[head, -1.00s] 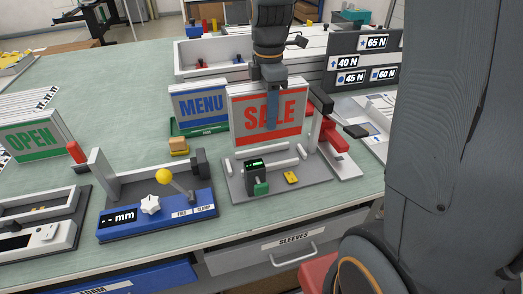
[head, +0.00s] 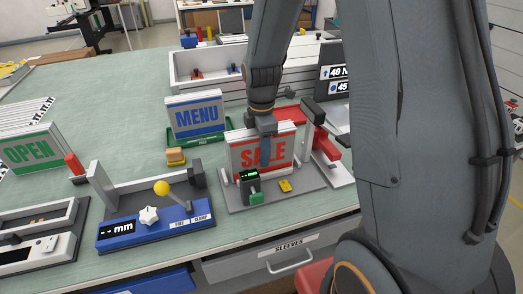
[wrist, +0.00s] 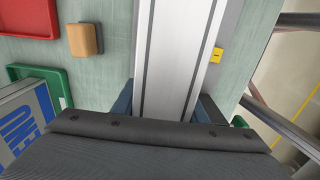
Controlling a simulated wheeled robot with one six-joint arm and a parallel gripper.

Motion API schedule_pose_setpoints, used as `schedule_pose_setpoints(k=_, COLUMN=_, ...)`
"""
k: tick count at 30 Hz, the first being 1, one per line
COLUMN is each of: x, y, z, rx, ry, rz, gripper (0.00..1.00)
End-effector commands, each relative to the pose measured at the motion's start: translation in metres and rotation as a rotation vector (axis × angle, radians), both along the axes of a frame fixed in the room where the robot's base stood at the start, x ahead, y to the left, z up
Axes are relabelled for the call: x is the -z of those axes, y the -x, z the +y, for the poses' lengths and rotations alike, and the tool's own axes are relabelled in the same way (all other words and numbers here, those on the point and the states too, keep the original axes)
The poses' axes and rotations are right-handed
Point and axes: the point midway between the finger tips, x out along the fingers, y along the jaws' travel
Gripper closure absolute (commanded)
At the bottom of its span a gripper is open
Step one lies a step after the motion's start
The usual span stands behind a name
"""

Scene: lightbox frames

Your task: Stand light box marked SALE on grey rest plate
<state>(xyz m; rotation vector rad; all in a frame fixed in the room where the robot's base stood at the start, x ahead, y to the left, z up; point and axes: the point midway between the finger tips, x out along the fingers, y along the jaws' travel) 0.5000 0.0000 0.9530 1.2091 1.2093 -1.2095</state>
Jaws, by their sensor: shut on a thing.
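In the wrist view the box's pale top edge (wrist: 178,60) runs between the two fingers of my gripper (wrist: 166,106). The box's lower edge is low, by the plate's white rails; I cannot tell whether it touches the plate. The back finger is hidden in the head view.
A small device with a green display (head: 250,186) and a yellow piece (head: 285,186) sit at the plate's front. A red clamp-like part (head: 325,146) stands close on the right. The MENU box (head: 195,116) stands behind left; the OPEN box (head: 30,150) is far left.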

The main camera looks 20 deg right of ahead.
Motion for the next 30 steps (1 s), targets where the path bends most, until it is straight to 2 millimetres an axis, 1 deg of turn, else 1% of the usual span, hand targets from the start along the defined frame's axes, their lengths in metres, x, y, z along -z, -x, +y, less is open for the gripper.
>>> schedule_pose_setpoints(k=7, x=0.002, y=0.000, z=0.000, rx=0.000, ry=0.000, rz=-0.001, gripper=1.00)
schedule_pose_setpoints(k=8, x=0.002, y=0.000, z=0.000, rx=0.000, ry=0.000, rz=0.000, gripper=0.58)
schedule_pose_setpoints(k=9, x=0.002, y=0.000, z=0.000, rx=0.000, ry=0.000, rz=0.000, gripper=0.51)
schedule_pose_setpoints(k=11, x=0.002, y=0.000, z=0.000, rx=0.000, ry=0.000, rz=0.000, gripper=0.42)
schedule_pose_setpoints(k=19, x=0.001, y=0.000, z=0.000, rx=0.000, ry=0.000, rz=0.000, gripper=0.42)
schedule_pose_setpoints(k=23, x=-0.004, y=-0.001, z=0.000, rx=0.000, ry=0.000, rz=-0.002, gripper=0.42)
schedule_pose_setpoints(k=26, x=-0.014, y=-0.002, z=0.000, rx=0.000, ry=0.000, rz=-0.004, gripper=0.42)
schedule_pose_setpoints(k=30, x=-0.037, y=-0.002, z=0.000, rx=0.000, ry=0.000, rz=-0.007, gripper=0.42)
